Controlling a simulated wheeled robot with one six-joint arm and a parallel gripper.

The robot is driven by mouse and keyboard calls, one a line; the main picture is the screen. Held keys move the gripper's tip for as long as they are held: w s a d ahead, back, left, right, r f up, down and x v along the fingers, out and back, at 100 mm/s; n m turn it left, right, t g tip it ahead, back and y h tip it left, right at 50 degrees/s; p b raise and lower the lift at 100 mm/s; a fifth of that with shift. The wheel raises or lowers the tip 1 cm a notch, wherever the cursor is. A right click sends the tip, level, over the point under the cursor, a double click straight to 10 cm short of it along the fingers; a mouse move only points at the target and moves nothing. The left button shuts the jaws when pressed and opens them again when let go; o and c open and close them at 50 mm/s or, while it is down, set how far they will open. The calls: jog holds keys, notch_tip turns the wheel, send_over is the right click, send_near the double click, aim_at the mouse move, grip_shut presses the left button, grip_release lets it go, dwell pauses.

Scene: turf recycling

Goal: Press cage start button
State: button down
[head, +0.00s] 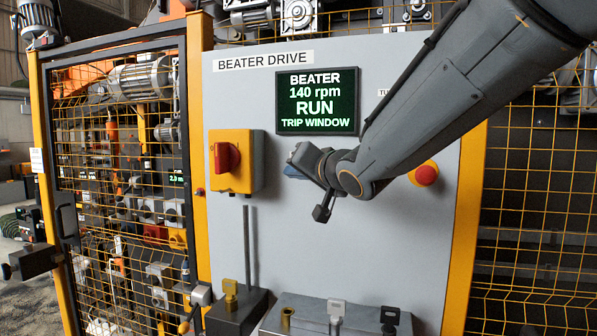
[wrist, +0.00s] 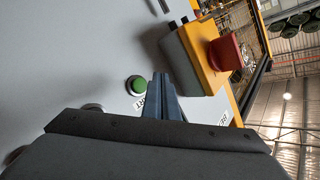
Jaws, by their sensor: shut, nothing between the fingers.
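A green round button (wrist: 137,84) sits on the grey panel in the wrist view, beside my fingertips. A label by it (wrist: 141,102) is partly hidden and ends in "RT". My gripper (wrist: 161,80) is shut and empty, its blue-grey fingers pointing toward the panel just right of the button. Whether the tips touch the panel I cannot tell. In the head view my gripper (head: 293,162) is in front of the panel, below the screen, and the green button is hidden behind my arm.
A yellow box with a red knob (head: 236,161) stands left of my gripper; it also shows in the wrist view (wrist: 193,60). A red mushroom button (head: 426,175) is on the right. The screen (head: 317,101) reads "BEATER 140 rpm RUN TRIP WINDOW". A mesh cage door (head: 120,200) stands left.

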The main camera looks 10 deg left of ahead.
jog(key=shift+s, duration=0.9)
jog(key=s+d+f+g+h, duration=0.1)
jog(key=d+f+h, duration=0.2)
jog(key=d+f, duration=0.4)
jog(key=s+d+f+g+h, duration=0.1)
jog(key=d+f+h, duration=0.2)
jog(key=d+f, duration=0.5)
jog(key=s+d+f+m+g+h, duration=0.1)
jog(key=d+f+h, duration=0.1)
jog(key=d+f, duration=0.5)
jog(key=shift+d+f+h, duration=0.2)
jog(key=shift+d, duration=0.45)
jog(key=shift+d+f+h, duration=0.2)
jog(key=shift+d, duration=0.4)
jog(key=s+d+f+g+h, duration=0.1)
jog(key=s+d+f+g, duration=0.3)
jog(key=s, duration=0.6)
jog(key=s+d+f+g+h+b, duration=0.1)
jog(key=s+d+f+g, duration=0.3)
jog(key=s+d+f, duration=0.4)
notch_tip(320, 180, down, 3)
jog(key=shift+s, duration=0.9)
